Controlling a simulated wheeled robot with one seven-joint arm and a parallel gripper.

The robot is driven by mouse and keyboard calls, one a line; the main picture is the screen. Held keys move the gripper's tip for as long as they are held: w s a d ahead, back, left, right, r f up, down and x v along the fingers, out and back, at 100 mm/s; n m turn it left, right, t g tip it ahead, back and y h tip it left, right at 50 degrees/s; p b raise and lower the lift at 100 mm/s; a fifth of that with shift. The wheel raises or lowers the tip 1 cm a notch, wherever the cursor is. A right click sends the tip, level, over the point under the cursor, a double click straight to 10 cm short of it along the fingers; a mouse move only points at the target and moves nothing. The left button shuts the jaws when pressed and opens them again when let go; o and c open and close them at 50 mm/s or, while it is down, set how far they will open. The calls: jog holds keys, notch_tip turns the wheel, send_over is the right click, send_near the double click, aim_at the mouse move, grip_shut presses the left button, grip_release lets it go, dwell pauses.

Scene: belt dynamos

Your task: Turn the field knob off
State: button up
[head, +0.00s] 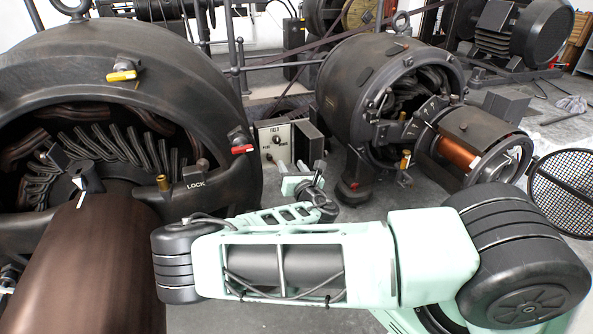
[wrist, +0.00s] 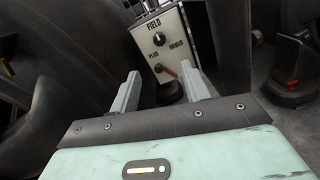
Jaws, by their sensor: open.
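The field box (head: 275,139) is a pale panel marked FIELD, standing between the two dynamos; it also shows in the wrist view (wrist: 146,46). The field knob (wrist: 158,39) is a round black knob below the FIELD label; it shows small in the head view (head: 278,141). Its pointer setting is too small to read.
The large left dynamo (head: 120,60) and the smaller right dynamo (head: 350,95) flank the box closely. A dark box (head: 309,143) stands just right of the panel. A black mesh disc (head: 565,190) is at the far right.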

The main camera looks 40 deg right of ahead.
jog(key=v, duration=0.3)
jog(key=shift+s+a, duration=0.15)
jog(key=shift+s, duration=0.2)
